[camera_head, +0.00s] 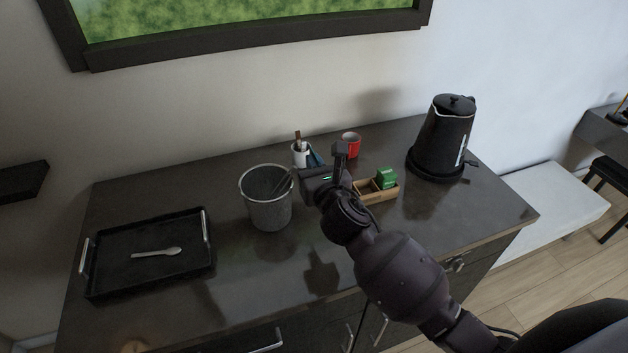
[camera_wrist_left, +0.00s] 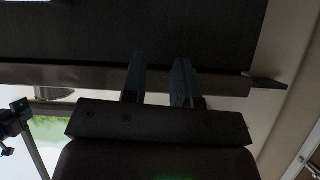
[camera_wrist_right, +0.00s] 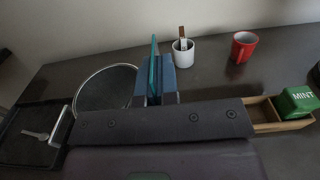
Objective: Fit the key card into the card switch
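A thin teal card (camera_wrist_right: 153,66), seen nearly edge-on, stands upright between the close-set fingers of my right gripper (camera_wrist_right: 155,92). In the head view the card (camera_head: 315,156) shows just beyond the gripper (camera_head: 320,168), over the back of the counter, near a white cup in the picture. The gripper's body hides much of its fingers there. My left gripper (camera_wrist_left: 160,80) shows in the left wrist view with its fingers apart and nothing between them. It is outside the head view. I cannot make out a card switch in any view.
The dark counter (camera_head: 235,290) holds a black tray (camera_head: 110,268) with a spoon, a mesh bin (camera_head: 268,208), the white cup (camera_head: 300,154), a red mug (camera_head: 351,143), a wooden box (camera_head: 366,192) with a green MINT pack, and a black kettle (camera_head: 442,138). Its front middle is clear.

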